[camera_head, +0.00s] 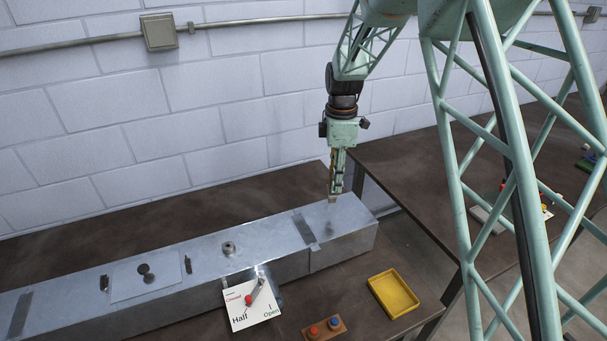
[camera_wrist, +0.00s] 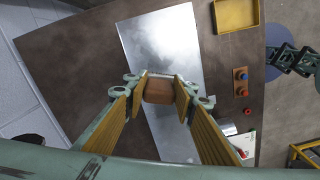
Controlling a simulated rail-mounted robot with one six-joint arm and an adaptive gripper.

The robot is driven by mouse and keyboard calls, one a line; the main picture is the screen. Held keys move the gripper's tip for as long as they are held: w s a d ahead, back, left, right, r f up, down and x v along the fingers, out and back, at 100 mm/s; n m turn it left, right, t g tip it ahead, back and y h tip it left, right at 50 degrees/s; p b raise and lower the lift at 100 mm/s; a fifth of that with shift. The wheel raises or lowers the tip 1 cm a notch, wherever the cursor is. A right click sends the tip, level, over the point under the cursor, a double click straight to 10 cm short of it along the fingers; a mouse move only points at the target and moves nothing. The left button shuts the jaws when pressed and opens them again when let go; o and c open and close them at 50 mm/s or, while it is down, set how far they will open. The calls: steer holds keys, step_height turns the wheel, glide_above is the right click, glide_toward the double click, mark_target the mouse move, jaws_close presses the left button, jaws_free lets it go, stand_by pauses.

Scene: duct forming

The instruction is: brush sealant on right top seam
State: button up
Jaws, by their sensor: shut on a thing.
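A long metal duct (camera_head: 200,262) lies along the table. A darker grey band (camera_head: 305,228) crosses its top near the right end, at the right top seam. My gripper (camera_head: 334,190) points down over the duct top, to the right of that band. It is shut on a brush. In the wrist view, the brown brush block (camera_wrist: 158,92) sits between the fingers of my gripper (camera_wrist: 160,88), with a pale edge at its far side. The brush tip is at or just above the duct top; contact is not clear.
A yellow tray (camera_head: 394,294) and a small wooden block with red and blue buttons (camera_head: 323,329) stand in front of the duct. A white Half/Open lever plate (camera_head: 250,303) is at the duct's front. Another table (camera_head: 420,165) stands at the right.

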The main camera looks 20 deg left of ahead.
steer(key=s+a+n+p, duration=0.2)
steer(key=s+a+n, duration=0.1)
steer(key=a, duration=0.6)
steer(key=shift+s+a+r+n, duration=0.3)
steer(key=shift+a+n, duration=0.1)
steer(key=shift+n, duration=0.4)
steer(key=shift+f, duration=0.1)
